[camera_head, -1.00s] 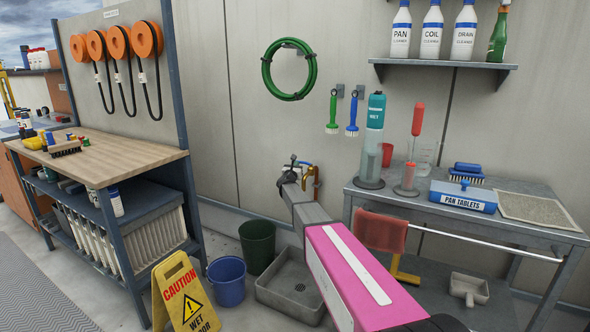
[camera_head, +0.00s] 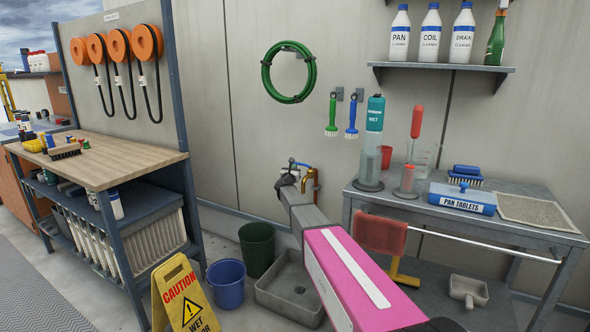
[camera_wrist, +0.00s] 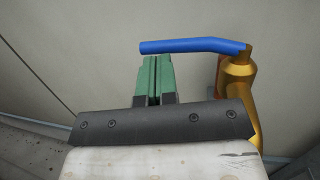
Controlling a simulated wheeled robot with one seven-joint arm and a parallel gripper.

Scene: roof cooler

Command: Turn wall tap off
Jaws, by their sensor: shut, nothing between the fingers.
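The wall tap (camera_head: 310,188) is brass with a blue lever (camera_head: 299,164), low on the wall behind my arm. In the wrist view the brass tap body (camera_wrist: 241,90) stands at the right. Its blue lever (camera_wrist: 190,46) extends left from the top, roughly level. My gripper (camera_wrist: 157,58) has its green fingers together and empty, just below the lever's left half in the picture. I cannot tell whether they touch it. In the head view my gripper (camera_head: 288,172) is small beside the tap, and my arm hides the tap's lower part.
A grey floor basin (camera_head: 290,290) with a drain lies below the tap. A dark green bucket (camera_head: 257,248) and a blue bucket (camera_head: 227,284) stand left of it. A yellow caution sign (camera_head: 183,300) stands in front. A metal table (camera_head: 400,205) is at the right.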

